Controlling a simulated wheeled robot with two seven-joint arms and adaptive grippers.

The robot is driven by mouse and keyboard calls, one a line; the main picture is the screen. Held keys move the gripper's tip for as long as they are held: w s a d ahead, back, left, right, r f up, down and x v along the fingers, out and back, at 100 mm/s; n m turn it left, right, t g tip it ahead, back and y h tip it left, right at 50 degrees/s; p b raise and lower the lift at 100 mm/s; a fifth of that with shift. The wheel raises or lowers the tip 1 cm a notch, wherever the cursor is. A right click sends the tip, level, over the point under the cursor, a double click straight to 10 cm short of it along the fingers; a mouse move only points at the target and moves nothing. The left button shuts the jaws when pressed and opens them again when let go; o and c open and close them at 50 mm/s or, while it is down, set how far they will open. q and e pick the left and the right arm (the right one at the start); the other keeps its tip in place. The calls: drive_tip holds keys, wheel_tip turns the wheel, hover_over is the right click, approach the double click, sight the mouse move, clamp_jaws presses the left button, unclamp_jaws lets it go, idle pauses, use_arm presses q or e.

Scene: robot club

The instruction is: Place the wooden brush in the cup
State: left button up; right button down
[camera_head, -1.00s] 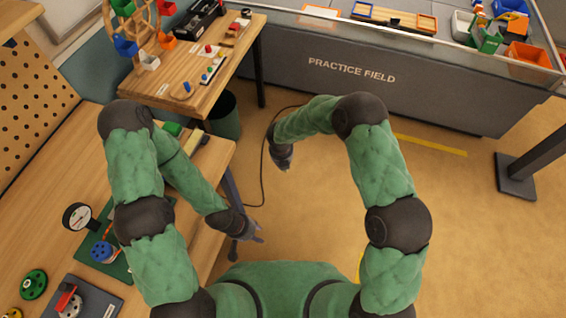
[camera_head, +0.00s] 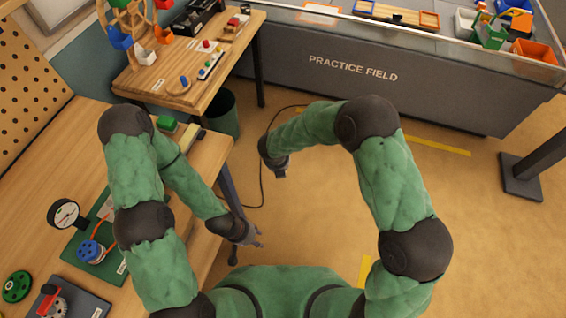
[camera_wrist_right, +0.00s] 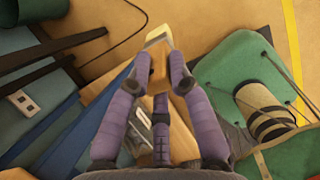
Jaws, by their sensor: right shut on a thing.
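In the right wrist view, my right gripper (camera_wrist_right: 160,82) has its purple fingers shut on a narrow tan wooden piece with a pale end, which looks like the wooden brush (camera_wrist_right: 157,66). Much of it is hidden between the fingers. In the head view my right gripper (camera_head: 280,172) hangs over open floor, and the brush is too small to make out there. My left gripper (camera_head: 254,240) is beside the near workbench's right edge; its fingers are too small to judge. I cannot identify the cup in either view.
A second wooden table (camera_head: 150,87) stands behind. A dark bin (camera_head: 221,114) is on the floor. The practice field (camera_head: 390,95) is at the back.

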use_arm(q)
wheel_tip(320, 180, down, 2)
drive_tip(key=shift+f+b, duration=0.25)
drive_tip(key=shift+b, duration=0.65)
use_arm(e)
drive_tip(key=s, duration=0.2)
drive_tip(key=s+a, duration=0.1)
drive_tip(key=shift+f+t, duration=0.3)
drive_tip(key=shift+f, duration=0.05)
use_arm(q)
drive_tip(key=o, duration=0.6)
drive_tip(key=shift+w+d, duration=0.1)
drive_tip(key=shift+c, duration=0.2)
drive_tip(key=w+d+r+t+y, duration=0.3)
drive_tip(key=w+d+t, duration=0.2)
drive_tip(key=w+t, duration=0.15)
drive_tip(key=w+d+r+t+y, duration=0.2)
drive_tip(key=w+d+t+y, duration=0.1)
drive_tip(key=w+d+t, duration=0.3)
drive_tip(key=d+r+n+g+y, duration=0.2)
drive_tip(key=d+r+n+y, duration=0.4)
drive_tip(key=n, duration=0.3)
drive_tip(key=shift+s+r+y, duration=0.3)
drive_tip(key=shift+s+r, duration=0.1)
drive_tip(key=shift+r, duration=0.4)
